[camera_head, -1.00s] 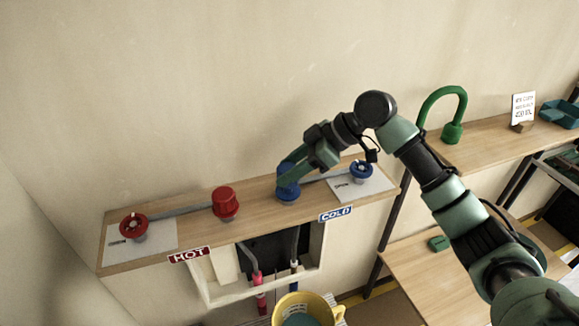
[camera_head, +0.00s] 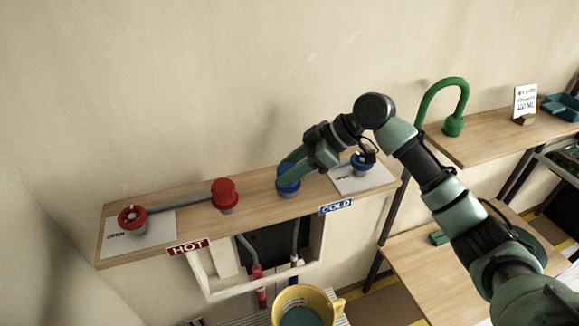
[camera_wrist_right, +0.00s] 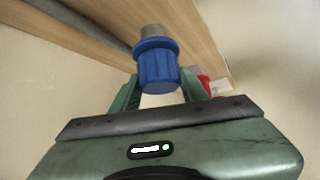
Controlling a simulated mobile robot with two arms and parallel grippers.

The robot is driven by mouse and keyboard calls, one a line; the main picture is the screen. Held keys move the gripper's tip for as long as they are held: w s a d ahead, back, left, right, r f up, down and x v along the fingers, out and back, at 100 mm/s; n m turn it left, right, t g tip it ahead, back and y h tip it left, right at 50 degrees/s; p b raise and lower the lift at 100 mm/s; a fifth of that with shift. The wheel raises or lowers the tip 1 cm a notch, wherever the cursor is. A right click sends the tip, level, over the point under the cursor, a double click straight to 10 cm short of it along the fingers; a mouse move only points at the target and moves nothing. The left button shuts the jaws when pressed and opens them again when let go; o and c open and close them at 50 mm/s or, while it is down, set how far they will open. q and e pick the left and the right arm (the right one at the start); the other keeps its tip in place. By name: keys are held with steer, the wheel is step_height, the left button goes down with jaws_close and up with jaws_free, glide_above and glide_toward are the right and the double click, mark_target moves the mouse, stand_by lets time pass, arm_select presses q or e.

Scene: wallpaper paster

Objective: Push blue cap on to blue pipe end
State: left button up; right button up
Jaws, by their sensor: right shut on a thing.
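The blue cap (camera_head: 288,184) stands upright on the blue pipe end at the cold side of the wooden shelf. My right gripper (camera_head: 294,174) is shut on the cap from the right and hides part of it. In the right wrist view the ribbed blue cap (camera_wrist_right: 158,72) sits between the fingers of my right gripper (camera_wrist_right: 160,88). A blue collar (camera_wrist_right: 155,44) and a grey pipe stub (camera_wrist_right: 151,31) show directly against it, with no clear gap. The fingers hide the cap's sides. My left gripper is not in view.
On the shelf (camera_head: 255,203) are a red cap (camera_head: 224,193), a red valve (camera_head: 132,218) and a blue valve (camera_head: 361,164) close under my right arm. A yellow bucket (camera_head: 334,300) stands below. A green curved tap (camera_head: 453,122) is at the right.

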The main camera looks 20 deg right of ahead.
steer(key=shift+f, duration=0.3)
steer(key=o, duration=1.4)
steer(key=b+v, duration=0.2)
steer(key=v, duration=0.5)
steer(key=shift+s+d+r, duration=0.15)
steer(key=shift+d+r, duration=0.1)
steer(key=shift+f, duration=0.1)
